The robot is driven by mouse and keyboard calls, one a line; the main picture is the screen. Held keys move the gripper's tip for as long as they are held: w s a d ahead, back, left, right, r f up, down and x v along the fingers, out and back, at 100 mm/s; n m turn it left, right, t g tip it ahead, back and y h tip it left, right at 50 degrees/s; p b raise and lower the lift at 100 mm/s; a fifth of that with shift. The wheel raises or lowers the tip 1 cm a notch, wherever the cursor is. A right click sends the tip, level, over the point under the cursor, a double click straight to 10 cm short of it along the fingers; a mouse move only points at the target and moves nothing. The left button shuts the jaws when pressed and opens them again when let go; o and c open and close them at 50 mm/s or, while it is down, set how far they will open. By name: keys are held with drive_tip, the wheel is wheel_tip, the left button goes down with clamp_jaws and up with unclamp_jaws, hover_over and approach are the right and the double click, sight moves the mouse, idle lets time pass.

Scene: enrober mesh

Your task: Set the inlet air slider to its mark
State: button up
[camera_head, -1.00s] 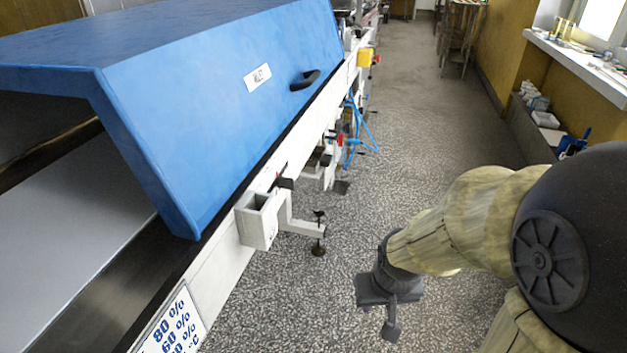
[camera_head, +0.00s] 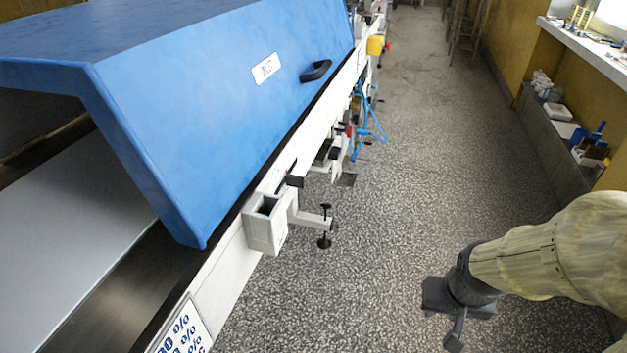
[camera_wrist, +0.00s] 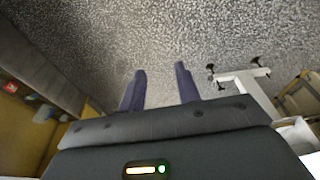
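A small black block (camera_head: 295,180) sits on the white rail (camera_head: 225,262) below the blue hood in the head view; it may be the inlet air slider, but it is too small to be sure. I cannot make out its mark now. My gripper (camera_head: 455,330) hangs over the speckled floor at the lower right, well away from the rail. In the wrist view its two fingers (camera_wrist: 160,68) are apart, with only floor between them.
The blue hood (camera_head: 190,100) has a black handle and a blurred label. A white bracket (camera_head: 265,228) with a black clamp screw juts from the rail. A sign (camera_head: 182,330) is cut off below.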

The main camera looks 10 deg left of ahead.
drive_tip(key=w+a+r+n+t+y+p, duration=0.2)
drive_tip(key=w+r+n+t+p, duration=0.15)
drive_tip(key=w, duration=0.55)
drive_tip(key=w+a+r+n+t+y+p, duration=0.25)
drive_tip(key=w+n+p, duration=0.25)
drive_tip(key=w, duration=0.4)
drive_tip(key=s+a+r+n+g+y+p, duration=0.6)
drive_tip(key=a+r+n+g+y, duration=0.1)
drive_tip(key=y, duration=0.6)
wheel_tip(320, 180, up, 2)
drive_tip(key=shift+s+a+r+n, duration=0.1)
drive_tip(key=shift+s+a+n, duration=0.2)
drive_tip(key=shift+n, duration=0.55)
drive_tip(key=shift+y, duration=0.25)
